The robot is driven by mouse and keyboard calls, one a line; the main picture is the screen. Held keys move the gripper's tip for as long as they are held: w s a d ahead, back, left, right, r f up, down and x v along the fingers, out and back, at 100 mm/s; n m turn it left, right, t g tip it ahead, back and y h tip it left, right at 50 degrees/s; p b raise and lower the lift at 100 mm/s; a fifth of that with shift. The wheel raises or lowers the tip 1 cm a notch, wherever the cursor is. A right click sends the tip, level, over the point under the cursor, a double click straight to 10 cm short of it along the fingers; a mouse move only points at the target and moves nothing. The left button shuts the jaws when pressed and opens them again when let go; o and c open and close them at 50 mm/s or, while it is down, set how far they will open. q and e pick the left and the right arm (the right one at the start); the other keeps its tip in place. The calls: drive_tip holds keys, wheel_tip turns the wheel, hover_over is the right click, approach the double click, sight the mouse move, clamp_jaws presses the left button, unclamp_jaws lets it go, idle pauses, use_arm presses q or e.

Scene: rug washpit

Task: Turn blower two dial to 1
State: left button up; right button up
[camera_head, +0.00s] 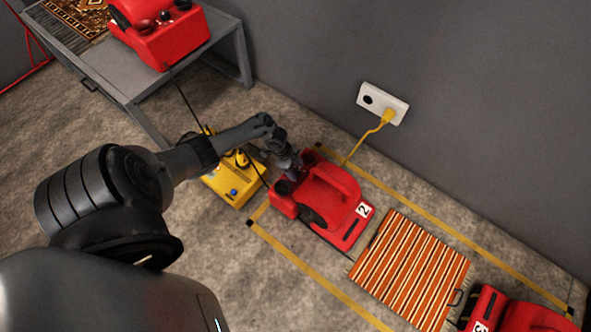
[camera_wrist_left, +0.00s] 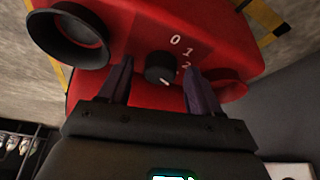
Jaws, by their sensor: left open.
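Blower two (camera_head: 335,190), a red machine with a white "2" label, sits on the floor inside yellow tape. My left gripper (camera_head: 292,170) is at its rear left end. In the left wrist view, a round black dial (camera_wrist_left: 160,67) sits on the red housing, with white 0, 1 and 2 printed beside it. The dial lies between the two open fingers of my left gripper (camera_wrist_left: 158,65), with gaps visible on both sides. I cannot tell for sure which number the dial points at. In the head view the gripper hides the dial. My right gripper is out of view.
A yellow unit (camera_head: 232,188) stands left of blower two. A striped rug (camera_head: 408,262) lies to its right, with another red blower (camera_head: 489,305) beyond. A grey table (camera_head: 118,78) holds a red machine (camera_head: 165,38). A yellow cord (camera_head: 366,140) runs to a wall socket (camera_head: 372,97).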

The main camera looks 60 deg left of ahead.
use_arm(q)
drive_tip(key=c, duration=1)
drive_tip(key=shift+s+r+n+p, duration=0.1)
drive_tip(key=shift+r+n+p, duration=0.1)
drive_tip(key=shift+n+p, duration=0.55)
drive_tip(key=shift+c, duration=0.2)
drive_tip(key=n+p, duration=0.2)
drive_tip(key=n+t+y+p, duration=0.1)
drive_tip(key=p, duration=0.2)
drive_tip(key=shift+d+r+n+y, duration=0.1)
drive_tip(key=shift+d+n+y, duration=0.1)
drive_tip(key=shift+n+y, duration=0.15)
drive_tip(key=shift+n+y+p, duration=0.35)
drive_tip(key=shift+n+p, duration=0.4)
drive_tip(key=shift+n, duration=0.15)
drive_tip(key=n+p, duration=0.1)
drive_tip(key=n, duration=0.1)
drive_tip(key=n+y+p, duration=0.1)
drive_tip(key=n, duration=0.1)
drive_tip(key=shift+d+t+y+p, duration=0.15)
drive_tip(key=shift+t+y+p, duration=0.15)
drive_tip(key=n, duration=0.1)
drive_tip(key=n+y, duration=0.1)
drive_tip(key=n, duration=0.1)
drive_tip(key=n+p, duration=0.1)
drive_tip(key=shift+f+n+y, duration=0.25)
drive_tip(key=shift+n+y, duration=0.05)
